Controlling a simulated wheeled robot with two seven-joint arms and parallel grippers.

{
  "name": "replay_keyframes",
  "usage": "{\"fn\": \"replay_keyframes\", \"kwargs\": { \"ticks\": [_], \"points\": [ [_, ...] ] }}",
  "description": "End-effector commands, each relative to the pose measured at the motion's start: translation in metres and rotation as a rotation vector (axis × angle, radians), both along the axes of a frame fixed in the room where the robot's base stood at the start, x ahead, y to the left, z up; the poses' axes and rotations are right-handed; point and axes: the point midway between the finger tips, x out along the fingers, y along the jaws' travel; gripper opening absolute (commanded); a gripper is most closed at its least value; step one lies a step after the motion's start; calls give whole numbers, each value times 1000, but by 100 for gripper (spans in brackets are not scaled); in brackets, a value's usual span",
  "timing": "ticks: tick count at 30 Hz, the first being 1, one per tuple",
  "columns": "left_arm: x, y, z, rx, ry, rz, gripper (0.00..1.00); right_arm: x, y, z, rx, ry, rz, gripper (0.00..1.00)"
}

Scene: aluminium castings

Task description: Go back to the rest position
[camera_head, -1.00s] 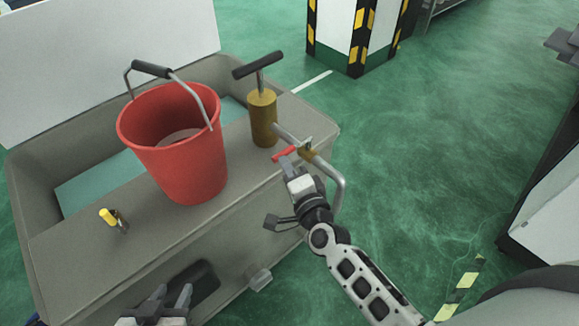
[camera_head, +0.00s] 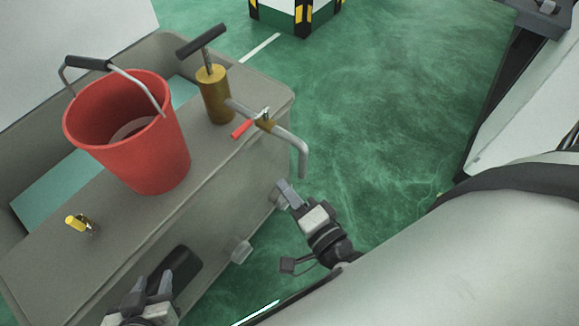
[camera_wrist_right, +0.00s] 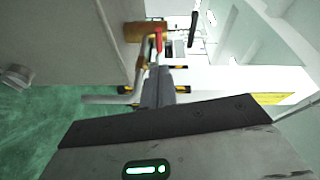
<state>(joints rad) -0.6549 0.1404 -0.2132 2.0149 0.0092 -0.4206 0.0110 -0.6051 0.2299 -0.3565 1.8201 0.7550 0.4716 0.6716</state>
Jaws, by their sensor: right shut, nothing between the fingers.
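My right gripper (camera_head: 284,188) is shut and empty. It hangs in the air beside the grey box, just below the bent spout of the brass hand pump (camera_head: 214,95), apart from it. In the right wrist view the shut fingers (camera_wrist_right: 158,85) point towards the pump's red lever (camera_wrist_right: 158,41). The pump stands on the box's flat top, with its red lever (camera_head: 242,129) on the spout side. My left gripper (camera_head: 153,284) is at the lower left in front of the box. Its two fingers are spread with nothing between them.
A red bucket (camera_head: 165,158) with a raised handle stands on the grey box (camera_head: 130,232). A small yellow-handled item (camera_head: 76,222) lies near its front left. A striped pillar (camera_head: 290,15) stands at the back. Green floor (camera_head: 400,90) to the right is clear.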

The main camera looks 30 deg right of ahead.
Motion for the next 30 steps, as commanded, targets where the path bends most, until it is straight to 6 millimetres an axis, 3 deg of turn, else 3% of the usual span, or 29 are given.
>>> {"fn": "replay_keyframes", "kwargs": {
  "ticks": [21, 25, 30],
  "points": [
    [-3, 2, 0, 3, 4, -1, 36, -5, 3, 0, -38, 5, 21, 0],
    [-3, 2, 0, 3, 3, -1, 36, -4, 23, -4, -306, 37, 161, 0],
    [-3, 2, 0, 3, 3, -1, 36, -12, 32, -29, -876, 127, 406, 0]
  ]
}}
